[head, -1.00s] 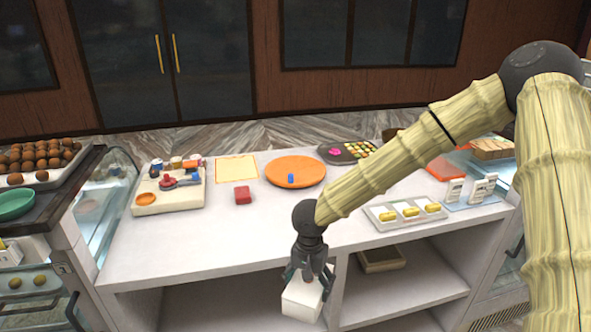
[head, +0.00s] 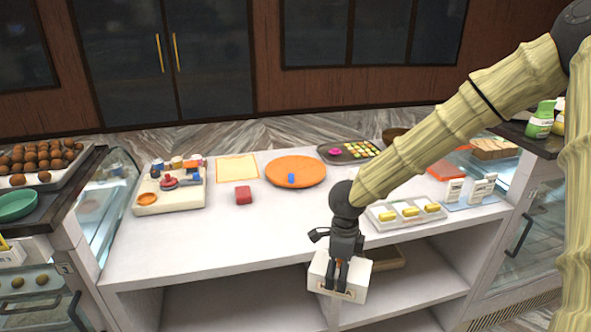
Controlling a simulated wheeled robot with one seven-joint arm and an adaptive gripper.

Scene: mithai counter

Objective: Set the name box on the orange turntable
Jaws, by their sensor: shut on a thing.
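The name box is a white box (head: 354,285) with a dark printed label low on its near face. My gripper (head: 339,280) is shut on it and holds it in front of the counter's front edge, over the open shelves. The label's text is too small to read. The orange turntable (head: 312,166) is a round disc at the back middle of the counter, beyond and to the left of my gripper. A small blue piece (head: 291,178) is on the turntable near its front edge.
A cream board with small items (head: 190,198) is at left. A white tray with yellow pieces (head: 380,220) is at right. The counter's front middle (head: 230,240) is clear.

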